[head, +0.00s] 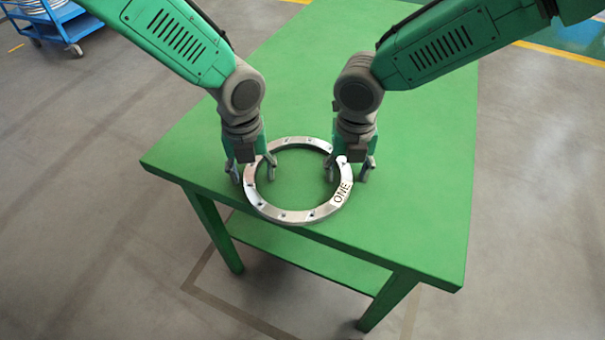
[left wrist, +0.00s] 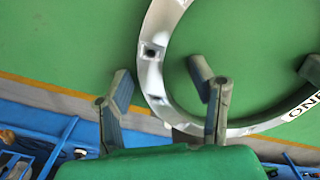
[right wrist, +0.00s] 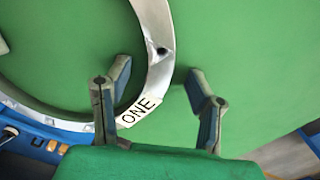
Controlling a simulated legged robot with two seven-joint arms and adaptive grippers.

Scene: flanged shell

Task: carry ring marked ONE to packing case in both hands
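The metal ring marked ONE (head: 297,216) lies on the green table (head: 420,190) near its front edge. Its label faces up at the lower right. My left gripper (head: 253,174) is at the ring's left side, with its open fingers on either side of the rim. The left wrist view shows the ring (left wrist: 152,75) between the parted fingers (left wrist: 165,90). My right gripper (head: 347,172) is at the right side, fingers also astride the rim. In the right wrist view the ring (right wrist: 158,50) passes between the open fingers (right wrist: 158,82), with gaps visible. No packing case is visible.
A blue cart (head: 52,22) with stacked rings stands on the floor at the far upper left. The table has a lower shelf (head: 300,252). The table top around the ring is otherwise clear.

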